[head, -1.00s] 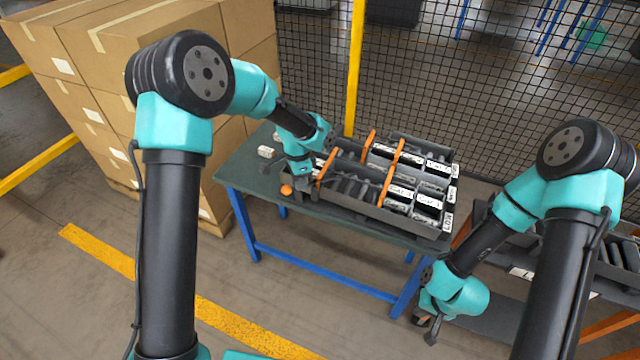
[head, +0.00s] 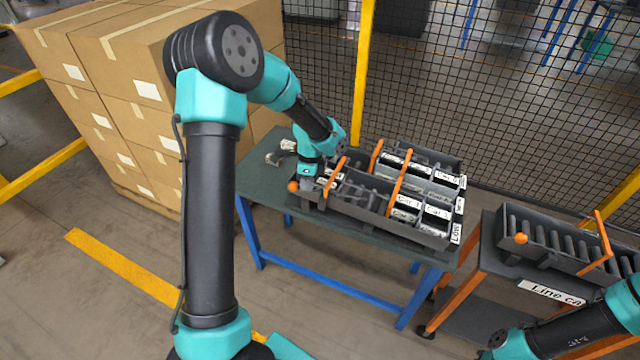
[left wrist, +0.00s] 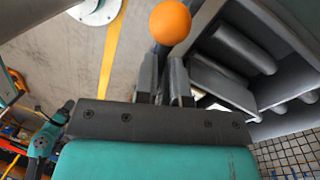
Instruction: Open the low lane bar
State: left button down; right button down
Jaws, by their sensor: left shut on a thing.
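The low lane (head: 368,206) is the near dark tray on the green table, with a "Low" label (head: 456,232) at its right end. Orange bars cross it, one near its left end (head: 337,174) and one further right (head: 399,196). An orange knob (head: 293,186) sits at its left end; it also shows in the left wrist view (left wrist: 170,22). My left gripper (head: 306,188) is at this left end, right beside the knob. In the left wrist view its fingers (left wrist: 165,75) are close together just below the knob, shut on its handle; the handle is mostly hidden.
A second dark tray (head: 450,163) stands behind the low lane. Small pale items (head: 288,145) lie at the table's back left. A roller cart (head: 488,262) with its own orange knob stands to the right. Stacked boxes (head: 150,85) and a mesh fence (head: 520,110) bound the space.

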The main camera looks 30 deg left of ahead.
dwell(0.3)
pick_arm(q)
jog(key=c, duration=1.2)
grip_release()
